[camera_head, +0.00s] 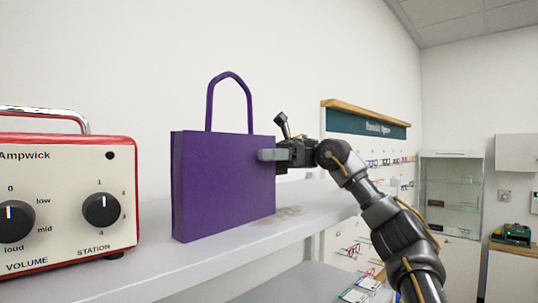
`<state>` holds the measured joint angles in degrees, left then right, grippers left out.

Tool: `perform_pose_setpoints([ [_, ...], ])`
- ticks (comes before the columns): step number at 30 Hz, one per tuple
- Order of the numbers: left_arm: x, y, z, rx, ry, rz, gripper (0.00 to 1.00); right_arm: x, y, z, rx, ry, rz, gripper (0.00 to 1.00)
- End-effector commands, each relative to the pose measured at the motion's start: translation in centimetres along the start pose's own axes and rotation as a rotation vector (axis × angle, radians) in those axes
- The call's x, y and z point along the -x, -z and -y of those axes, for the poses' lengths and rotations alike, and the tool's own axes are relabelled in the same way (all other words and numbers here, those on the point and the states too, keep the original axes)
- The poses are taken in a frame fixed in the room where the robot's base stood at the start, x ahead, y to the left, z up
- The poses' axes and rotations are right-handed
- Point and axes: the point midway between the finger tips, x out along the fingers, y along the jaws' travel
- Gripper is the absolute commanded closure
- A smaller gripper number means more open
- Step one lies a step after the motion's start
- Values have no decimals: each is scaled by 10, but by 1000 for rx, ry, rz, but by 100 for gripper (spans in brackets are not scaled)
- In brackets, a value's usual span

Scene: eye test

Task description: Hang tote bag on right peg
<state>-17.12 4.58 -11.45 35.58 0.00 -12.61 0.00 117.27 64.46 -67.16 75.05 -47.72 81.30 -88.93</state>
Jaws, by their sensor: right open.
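A purple tote bag (222,188) stands upright on the white shelf, with its single visible handle loop (231,75) arching above it. My right gripper (272,138) is open at the bag's upper right edge. One grey finger lies in front of the bag's face, and the other dark finger points up beside the edge. I cannot tell whether either finger touches the bag. My left gripper is out of view. I cannot make out which peg is the right peg.
A red and cream radio (68,190) stands on the shelf (160,268) at the left. A display board (366,122) with a green header and small hanging items stands behind my right arm. A glass cabinet (448,195) is farther back at the right.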

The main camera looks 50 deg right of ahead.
Motion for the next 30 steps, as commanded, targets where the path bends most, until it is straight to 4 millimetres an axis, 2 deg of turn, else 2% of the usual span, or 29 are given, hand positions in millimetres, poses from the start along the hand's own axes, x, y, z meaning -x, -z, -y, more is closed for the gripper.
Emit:
perform_pose_setpoints([
  [8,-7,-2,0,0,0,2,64,28,0,0,3,4,2,33],
  [12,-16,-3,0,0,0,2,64,52,4,-2,3,4,2,33],
  [15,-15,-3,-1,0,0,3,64,74,0,-1,1,4,5,33],
  [19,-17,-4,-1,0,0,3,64,92,1,0,0,2,4,33],
  [24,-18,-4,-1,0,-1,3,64,105,1,-1,0,0,2,33],
  [30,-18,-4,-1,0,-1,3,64,108,1,-2,-1,0,0,33],
])
